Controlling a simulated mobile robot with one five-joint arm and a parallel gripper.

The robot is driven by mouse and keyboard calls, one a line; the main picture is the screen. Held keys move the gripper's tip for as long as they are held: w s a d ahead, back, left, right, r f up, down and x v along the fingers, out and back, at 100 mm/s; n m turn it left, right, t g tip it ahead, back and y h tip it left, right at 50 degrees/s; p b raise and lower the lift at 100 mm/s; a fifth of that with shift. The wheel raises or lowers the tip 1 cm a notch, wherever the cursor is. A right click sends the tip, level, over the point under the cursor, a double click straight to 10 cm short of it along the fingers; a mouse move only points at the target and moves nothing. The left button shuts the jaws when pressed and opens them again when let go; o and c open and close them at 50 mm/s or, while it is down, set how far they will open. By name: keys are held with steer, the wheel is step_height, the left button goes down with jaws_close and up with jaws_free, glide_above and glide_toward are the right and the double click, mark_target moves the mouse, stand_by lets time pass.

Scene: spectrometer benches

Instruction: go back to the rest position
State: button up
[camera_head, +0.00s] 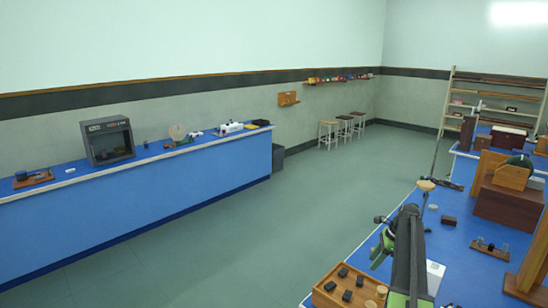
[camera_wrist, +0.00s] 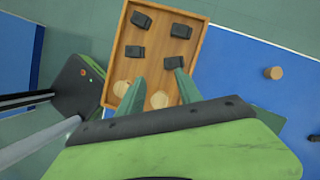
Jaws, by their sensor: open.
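My gripper (camera_wrist: 160,84) shows in the wrist view with its two green fingers spread apart and nothing between their tips. The fingers reach over the near part of a wooden tray (camera_wrist: 157,63). The tray holds several dark blocks and pale round wooden pieces; the fingers partly overlap the round pieces in the picture. I cannot tell how high the fingers are above the tray. In the head view my arm rises at the lower right, beside the same tray (camera_head: 320,296), and the gripper's fingertips are hard to make out there.
The near blue bench (camera_head: 462,237) carries a small dark block (camera_head: 449,220), a wooden rack (camera_head: 490,248) and a dark brown box (camera_head: 507,204). A long blue counter (camera_head: 150,200) with a grey cabinet (camera_head: 110,141) runs along the left wall. The green floor (camera_head: 260,230) between is clear.

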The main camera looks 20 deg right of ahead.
steer(key=w+a+f+n+g+b, duration=0.1)
steer(key=w+a+f+n, duration=0.15)
steer(key=a, duration=0.95)
steer(key=w+a+f+n+b, duration=0.1)
steer(key=w+a+n, duration=0.2)
steer(key=a, duration=0.9)
steer(key=s+a+f+n+g+h+b, duration=0.1)
steer(key=s+a+n, duration=0.15)
steer(key=a, duration=0.75)
steer(key=s+a+f+n+b, duration=0.1)
steer(key=s+a+n, duration=0.15)
steer(key=a, duration=0.75)
steer(key=s+a+n+h, duration=0.1)
steer(key=s+a+n, duration=0.2)
steer(key=s+n, duration=0.2)
steer(key=s+a+f+n+h, duration=0.1)
steer(key=s+a+n, duration=0.2)
steer(key=s+n, duration=0.3)
steer(key=n, duration=0.3)
steer(key=shift+a+f+b, duration=0.15)
steer(key=shift+a+b, duration=0.1)
steer(key=shift+b, duration=0.05)
steer(key=shift+n, duration=0.25)
